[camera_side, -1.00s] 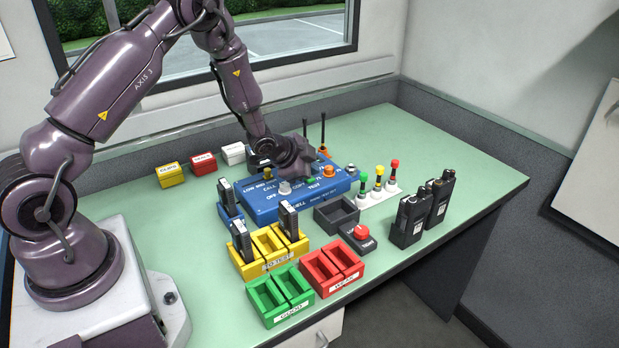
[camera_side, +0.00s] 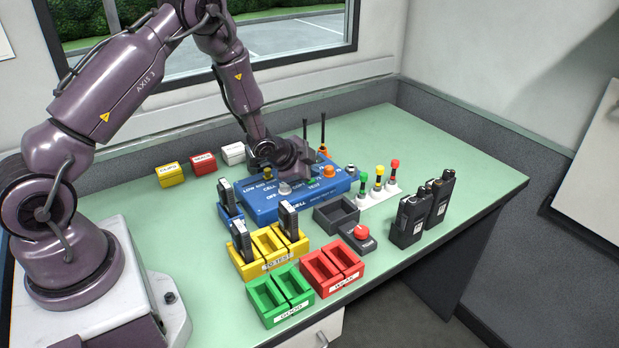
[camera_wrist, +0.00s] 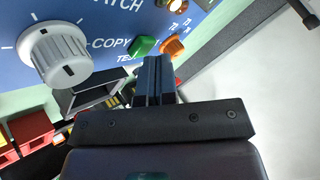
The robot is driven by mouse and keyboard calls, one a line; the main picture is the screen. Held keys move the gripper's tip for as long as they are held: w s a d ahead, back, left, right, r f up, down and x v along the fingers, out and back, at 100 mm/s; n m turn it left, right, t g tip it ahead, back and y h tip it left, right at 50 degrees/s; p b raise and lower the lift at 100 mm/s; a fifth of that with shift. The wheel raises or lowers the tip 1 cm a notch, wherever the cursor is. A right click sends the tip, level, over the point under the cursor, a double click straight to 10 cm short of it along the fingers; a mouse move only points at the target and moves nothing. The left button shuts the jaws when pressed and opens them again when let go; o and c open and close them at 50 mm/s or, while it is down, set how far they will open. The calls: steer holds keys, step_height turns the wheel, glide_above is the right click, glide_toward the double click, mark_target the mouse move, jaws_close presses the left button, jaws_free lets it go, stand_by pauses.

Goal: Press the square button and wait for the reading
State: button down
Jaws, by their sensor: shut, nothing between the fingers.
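The blue test box (camera_side: 262,212) stands in the middle of the bench, with a pale round knob (camera_wrist: 58,52) on its top. A green square-looking button (camera_wrist: 143,46) sits beside the TEST lettering in the wrist view; a little green shows below my gripper in the side view (camera_side: 311,181). My gripper (camera_wrist: 153,62) is shut and empty. Its fingertips are just below the green button in the wrist view; I cannot tell whether they touch it. An orange button (camera_wrist: 173,47) is just right of the green one. No reading is legible.
A round orange lamp (camera_side: 328,171) is on the box. In front are an empty dark tray (camera_side: 336,213), a red push button (camera_side: 361,232), and yellow (camera_side: 268,250), red (camera_side: 331,270) and green (camera_side: 280,296) holders. Radios (camera_side: 411,220) stand right. The bench's right end is clear.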

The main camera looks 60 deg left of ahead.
steer(key=shift+r, duration=0.75)
steer(key=shift+r, duration=0.1)
steer(key=shift+r, duration=2.45)
